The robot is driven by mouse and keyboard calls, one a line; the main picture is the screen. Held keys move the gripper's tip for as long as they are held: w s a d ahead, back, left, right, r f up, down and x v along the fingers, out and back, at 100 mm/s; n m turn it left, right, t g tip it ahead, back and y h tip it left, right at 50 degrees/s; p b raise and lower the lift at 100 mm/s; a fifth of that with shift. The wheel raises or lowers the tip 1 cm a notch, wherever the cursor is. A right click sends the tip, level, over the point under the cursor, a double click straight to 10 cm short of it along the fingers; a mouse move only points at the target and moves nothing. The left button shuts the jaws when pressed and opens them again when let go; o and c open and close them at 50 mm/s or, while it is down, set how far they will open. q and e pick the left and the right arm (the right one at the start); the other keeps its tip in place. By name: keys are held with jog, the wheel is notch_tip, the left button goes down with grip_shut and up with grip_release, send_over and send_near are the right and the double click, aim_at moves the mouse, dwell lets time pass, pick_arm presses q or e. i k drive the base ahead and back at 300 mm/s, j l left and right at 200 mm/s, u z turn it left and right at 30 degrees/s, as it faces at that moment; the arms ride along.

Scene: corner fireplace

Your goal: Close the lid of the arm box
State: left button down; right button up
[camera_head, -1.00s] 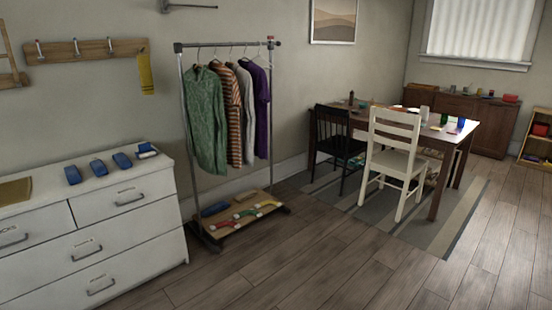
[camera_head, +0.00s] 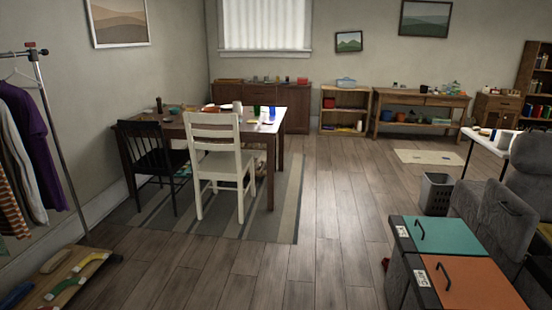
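Two dark boxes stand side by side at the lower right of the head view. One has a teal lid (camera_head: 448,236) and the other an orange lid (camera_head: 474,284); each lid has a dark handle and looks flat and shut. Each box has a small white label near its left edge, too small to read surely, so I cannot tell which is the arm box. The orange-lidded box is cut off by the bottom edge. Neither of my grippers is in view.
A grey armchair (camera_head: 500,215) stands right behind the boxes. A grey bin (camera_head: 436,193) is beyond them. A white chair (camera_head: 220,160) and a dark table (camera_head: 285,125) stand on a striped rug at left. The wooden floor between rug and boxes is clear.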

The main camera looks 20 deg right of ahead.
aim_at(512, 223)
jog(key=i+l+z, duration=0.2)
jog(key=i+z, duration=0.25)
jog(key=i, duration=0.4)
jog(key=i+j+z, duration=0.1)
jog(key=i+z, duration=0.4)
jog(key=i, duration=0.4)
jog(key=i+z, duration=0.4)
jog(key=i, duration=0.15)
jog(key=i+j+z, duration=0.15)
jog(key=i+z, duration=0.25)
jog(key=i, duration=0.15)
jog(key=i+j+z, duration=0.4)
jog(key=i, duration=0.15)
